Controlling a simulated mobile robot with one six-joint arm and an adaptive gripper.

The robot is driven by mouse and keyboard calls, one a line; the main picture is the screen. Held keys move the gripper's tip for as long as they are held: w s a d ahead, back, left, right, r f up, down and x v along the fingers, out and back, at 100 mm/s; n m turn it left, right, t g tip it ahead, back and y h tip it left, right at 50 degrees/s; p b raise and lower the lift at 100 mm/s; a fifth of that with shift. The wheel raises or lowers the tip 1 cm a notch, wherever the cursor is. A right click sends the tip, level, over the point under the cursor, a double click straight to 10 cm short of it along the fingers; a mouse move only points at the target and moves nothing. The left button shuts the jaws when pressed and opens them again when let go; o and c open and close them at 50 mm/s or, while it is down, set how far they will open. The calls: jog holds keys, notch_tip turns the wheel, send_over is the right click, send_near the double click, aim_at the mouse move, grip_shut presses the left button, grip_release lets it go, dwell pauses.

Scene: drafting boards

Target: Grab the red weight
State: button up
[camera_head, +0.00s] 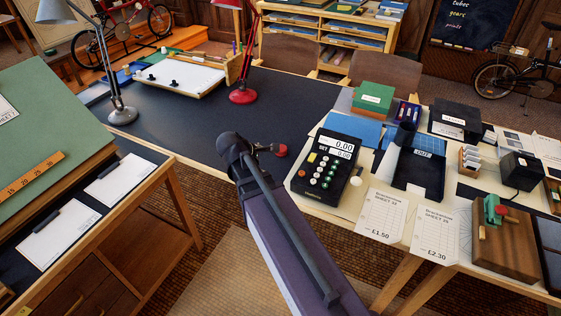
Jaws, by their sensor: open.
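A small red object (282,150), which looks like the red weight, sits at the near edge of the dark table, just right of the end of my arm. It is small in view, and its full shape cannot be told. My gripper (264,149) is just left of it, partly hidden behind my dark wrist. The jaws are open, and I see nothing held between them. Whether they touch the red object cannot be told.
A red desk lamp (243,96) stands behind on the dark table (200,130), and a grey lamp (122,114) at left. A black calculator (324,168), price sheets (382,214) and a black tray (415,172) crowd the right. The table's middle is clear.

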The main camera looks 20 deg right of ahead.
aim_at(274, 159)
jog(key=w+f+n+t+h+b, duration=0.1)
jog(key=w+f+n+b, duration=0.1)
jog(key=b, duration=0.1)
jog(key=w+d+f+n+h+b, duration=0.1)
jog(key=w+f+n+b, duration=0.1)
jog(key=n+b, duration=0.1)
jog(key=w+d+f+n+t+h+b, duration=0.1)
jog(key=w+f+n+b, duration=0.1)
jog(key=n+b, duration=0.1)
jog(key=shift+w+d+f+t+h+b, duration=0.2)
jog(key=shift+w+f+t+h+b, duration=0.15)
jog(key=shift+b, duration=0.45)
jog(key=shift+w+d+f+n+t+b, duration=0.1)
jog(key=shift+w+f+n+t+b, duration=0.15)
jog(key=shift+w+n+b, duration=0.6)
jog(key=shift+n+h+b, duration=0.35)
jog(key=shift+n, duration=0.4)
jog(key=b+x, duration=0.3)
jog(key=x, duration=0.4)
jog(key=shift+w+d+f, duration=0.15)
jog(key=shift+w+d, duration=0.05)
jog(key=shift+w, duration=0.05)
jog(key=shift+w+d+f, duration=0.1)
jog(key=shift+w+d, duration=0.1)
jog(key=shift+d, duration=0.3)
